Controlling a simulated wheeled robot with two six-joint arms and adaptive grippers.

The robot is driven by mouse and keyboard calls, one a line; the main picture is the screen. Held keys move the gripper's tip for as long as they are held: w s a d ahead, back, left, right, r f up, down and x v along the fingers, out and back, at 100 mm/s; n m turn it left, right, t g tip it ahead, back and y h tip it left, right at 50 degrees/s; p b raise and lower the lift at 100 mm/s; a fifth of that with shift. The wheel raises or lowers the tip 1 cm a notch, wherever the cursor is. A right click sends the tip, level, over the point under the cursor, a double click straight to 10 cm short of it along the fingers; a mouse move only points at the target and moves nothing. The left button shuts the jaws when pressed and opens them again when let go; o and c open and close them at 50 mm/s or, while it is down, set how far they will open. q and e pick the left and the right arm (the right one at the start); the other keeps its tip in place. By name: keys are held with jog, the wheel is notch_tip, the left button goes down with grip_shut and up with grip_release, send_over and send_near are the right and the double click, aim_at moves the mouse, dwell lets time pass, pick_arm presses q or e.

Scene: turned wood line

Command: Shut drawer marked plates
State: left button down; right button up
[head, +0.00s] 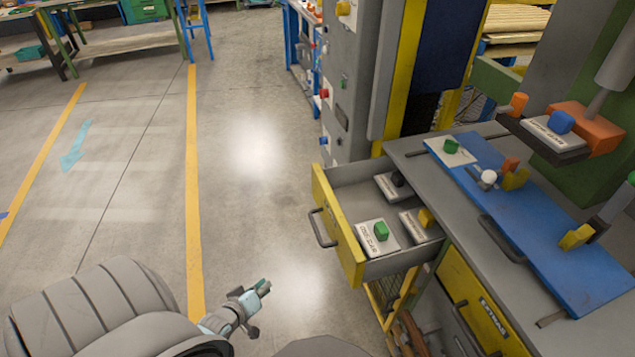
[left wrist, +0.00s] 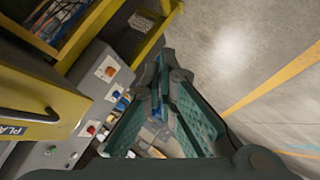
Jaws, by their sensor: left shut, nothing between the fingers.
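The open drawer (head: 352,240) has a yellow front with a dark bar handle and is pulled out from the grey workbench. It holds several grey plates with coloured knobs, one with a green knob (head: 380,232). In the left wrist view a yellow drawer front (left wrist: 60,95) shows at the left, with a dark handle and a label partly cut off, reading "PLA". My left gripper (head: 263,287) is shut and empty, in front of the drawer and to its left, apart from it. Its closed fingers also show in the left wrist view (left wrist: 158,85). My right gripper is out of view.
A second yellow drawer (head: 480,305) sits shut in the workbench. On the worktop (head: 410,150) a blue board (head: 530,225) carries several fixtures. A grey control cabinet (head: 345,80) stands behind the drawer. The floor left of the drawer is clear.

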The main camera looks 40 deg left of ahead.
pick_arm(q)
jog(key=w+a+r+n+t+b, duration=0.35)
jog(key=w+r+n+t, duration=0.5)
jog(key=r, duration=0.75)
jog(key=shift+g+y, duration=0.3)
jog(key=shift+g, duration=0.35)
jog(key=w+b, duration=0.3)
jog(key=w, duration=1.1)
jog(key=shift+w+f+b, duration=0.1)
jog(key=shift+w+b, duration=0.25)
jog(key=shift+w, duration=0.05)
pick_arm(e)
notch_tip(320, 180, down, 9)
pick_arm(q)
jog(key=shift+w, duration=0.1)
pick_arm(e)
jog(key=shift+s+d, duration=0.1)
